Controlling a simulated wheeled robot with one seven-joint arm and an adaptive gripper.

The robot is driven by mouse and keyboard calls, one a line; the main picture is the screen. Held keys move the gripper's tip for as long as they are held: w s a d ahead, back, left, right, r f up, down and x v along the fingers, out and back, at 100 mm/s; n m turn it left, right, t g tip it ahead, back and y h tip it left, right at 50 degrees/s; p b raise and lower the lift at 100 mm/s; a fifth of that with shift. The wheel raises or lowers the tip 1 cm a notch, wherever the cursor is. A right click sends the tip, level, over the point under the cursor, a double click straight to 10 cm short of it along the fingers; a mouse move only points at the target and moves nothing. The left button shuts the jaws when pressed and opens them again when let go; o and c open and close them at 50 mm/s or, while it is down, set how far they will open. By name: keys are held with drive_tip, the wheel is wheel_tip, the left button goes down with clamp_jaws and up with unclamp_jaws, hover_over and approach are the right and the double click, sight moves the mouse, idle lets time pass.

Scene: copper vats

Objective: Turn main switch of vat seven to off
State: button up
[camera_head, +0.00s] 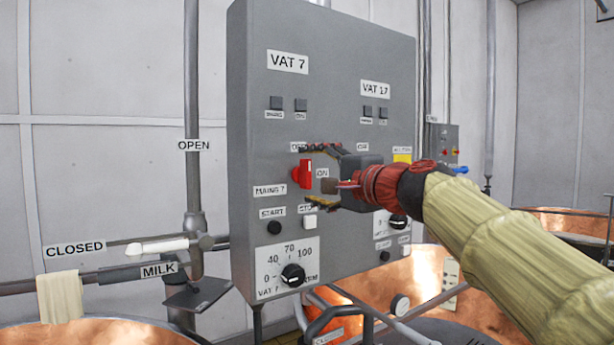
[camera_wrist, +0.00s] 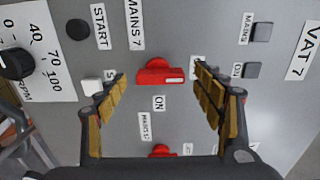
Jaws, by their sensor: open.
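The grey control panel (camera_head: 340,90) carries a VAT 7 label (camera_head: 288,62) at upper left. Below it is the red main switch (camera_head: 303,176), above a MAINS 7 label, with ON to its right. In the wrist view the red switch (camera_wrist: 158,74) has its bar in line with the panel's upright direction. The bar's white mark lies at the panel-upward end, toward a label mostly hidden by a finger. My gripper (camera_head: 307,178) is open, with one finger above and one below the switch. In the wrist view my gripper (camera_wrist: 159,72) shows gaps on both sides of it.
A second red switch (camera_wrist: 161,151) sits to the panel's right, under VAT 17. START (camera_head: 274,228) and white stop (camera_head: 310,221) buttons and a black dial (camera_head: 292,275) are below. Copper vats (camera_head: 90,333) stand below. A pipe (camera_head: 193,120) runs at left.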

drive_tip(key=v, duration=0.9)
drive_tip(key=s+d+f+n+g+h, duration=0.1)
drive_tip(key=s+f+n+g+h, duration=0.15)
drive_tip(key=f, duration=0.85)
drive_tip(key=s+d+f+n+g+h, duration=0.1)
drive_tip(key=s+f+n+g, duration=0.15)
drive_tip(key=f, duration=0.85)
drive_tip(key=s+d+f+n+g+h, duration=0.1)
drive_tip(key=s+d+f, duration=0.3)
drive_tip(key=s+f, duration=0.4)
drive_tip(key=s+d+f+n+g+h, duration=0.2)
drive_tip(key=s+d+f+n+h, duration=0.1)
drive_tip(key=s+f, duration=0.5)
drive_tip(key=s+d+f+n+g+h, duration=0.1)
drive_tip(key=s+d+f+n+h, duration=0.1)
drive_tip(key=s+d+f, duration=0.3)
drive_tip(key=s+f, duration=0.3)
drive_tip(key=f, duration=0.2)
